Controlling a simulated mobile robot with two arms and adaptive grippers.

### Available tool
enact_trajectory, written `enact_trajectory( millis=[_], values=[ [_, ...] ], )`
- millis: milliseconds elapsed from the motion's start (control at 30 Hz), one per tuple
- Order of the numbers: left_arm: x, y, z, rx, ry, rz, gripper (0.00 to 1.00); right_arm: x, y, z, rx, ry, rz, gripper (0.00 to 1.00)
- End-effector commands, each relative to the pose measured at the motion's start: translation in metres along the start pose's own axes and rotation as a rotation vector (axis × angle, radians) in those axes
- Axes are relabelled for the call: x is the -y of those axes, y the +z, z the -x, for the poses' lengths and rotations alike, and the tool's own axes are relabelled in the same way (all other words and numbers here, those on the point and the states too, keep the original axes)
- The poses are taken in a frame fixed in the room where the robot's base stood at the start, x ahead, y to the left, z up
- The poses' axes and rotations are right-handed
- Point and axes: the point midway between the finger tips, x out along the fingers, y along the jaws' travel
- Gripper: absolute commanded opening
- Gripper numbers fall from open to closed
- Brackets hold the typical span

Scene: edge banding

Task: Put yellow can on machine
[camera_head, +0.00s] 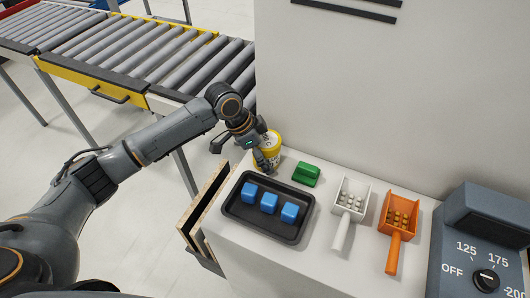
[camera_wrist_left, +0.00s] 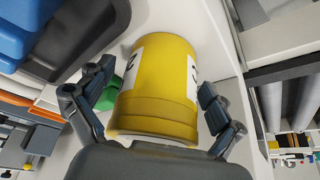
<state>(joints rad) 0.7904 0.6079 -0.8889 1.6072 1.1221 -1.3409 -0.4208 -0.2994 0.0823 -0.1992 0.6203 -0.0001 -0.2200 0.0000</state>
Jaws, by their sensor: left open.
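The yellow can (camera_head: 270,146) with a white label stands upright on the white machine top (camera_head: 232,236), near its back left edge. My left gripper (camera_head: 240,149) is at the can, with one finger in front of it. In the left wrist view the yellow can (camera_wrist_left: 163,80) sits between the two spread fingers of my left gripper (camera_wrist_left: 157,112). The gripper is open, and a small gap shows beside the can on each side. My right gripper is not in view.
A black tray (camera_head: 237,220) with blue cubes, a green block (camera_head: 306,174), a white scoop (camera_head: 350,205) and an orange scoop (camera_head: 398,222) lie on the machine top. A dial unit (camera_head: 470,250) is at right. The roller conveyor (camera_head: 130,45) is behind left.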

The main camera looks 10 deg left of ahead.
Motion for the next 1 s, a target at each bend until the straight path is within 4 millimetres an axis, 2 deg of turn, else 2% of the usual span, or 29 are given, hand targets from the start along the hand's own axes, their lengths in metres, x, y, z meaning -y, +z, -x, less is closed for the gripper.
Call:
enact_trajectory(
  millis=[167, 500, 700, 1000],
  values=[
    [0.001, -0.001, 0.013, -0.002, -0.003, -0.001, 0.93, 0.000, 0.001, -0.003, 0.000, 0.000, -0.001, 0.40],
    [0.001, 0.000, 0.082, -0.002, -0.004, -0.001, 0.93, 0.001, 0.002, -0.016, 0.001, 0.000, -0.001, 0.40],
    [0.001, -0.001, 0.112, -0.001, -0.002, 0.000, 0.93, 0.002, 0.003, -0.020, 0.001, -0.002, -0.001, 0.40],
    [0.000, -0.001, 0.122, 0.000, 0.000, 0.001, 0.93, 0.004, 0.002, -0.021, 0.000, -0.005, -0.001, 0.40]
  ],
)
